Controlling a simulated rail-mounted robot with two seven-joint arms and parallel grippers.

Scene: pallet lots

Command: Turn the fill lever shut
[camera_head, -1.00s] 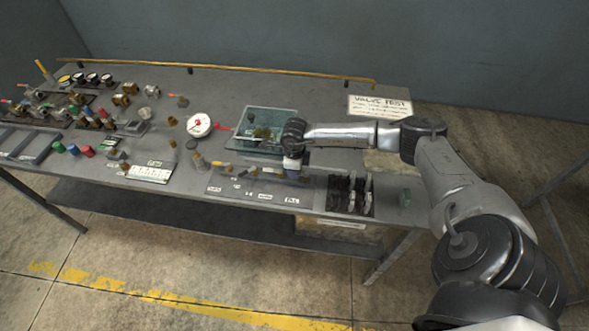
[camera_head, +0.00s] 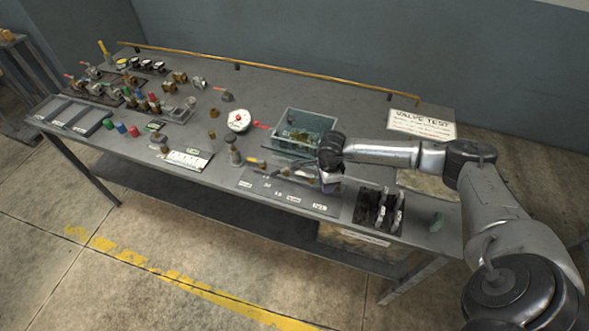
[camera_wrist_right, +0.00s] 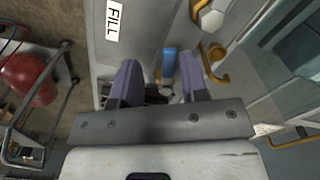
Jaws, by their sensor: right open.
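My right gripper (camera_head: 329,184) is over the right end of the valve panel (camera_head: 262,184) in the head view. In the right wrist view its two purple fingers (camera_wrist_right: 160,68) are apart. A blue lever handle (camera_wrist_right: 169,62) shows between them, nearer the right finger, with no clear contact. The FILL label (camera_wrist_right: 115,18) lies to the upper left of it there, and the FILL label also shows in the head view (camera_head: 320,207). In the head view my gripper hides the fill lever. My left gripper is out of view.
A clear water tank (camera_head: 304,133) stands just behind my right gripper. A dark slotted rack (camera_head: 378,211) is to its right. A round gauge (camera_head: 239,121) and a sign (camera_head: 421,125) are on the bench. Brass pipework (camera_wrist_right: 213,66) is close to the right finger.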

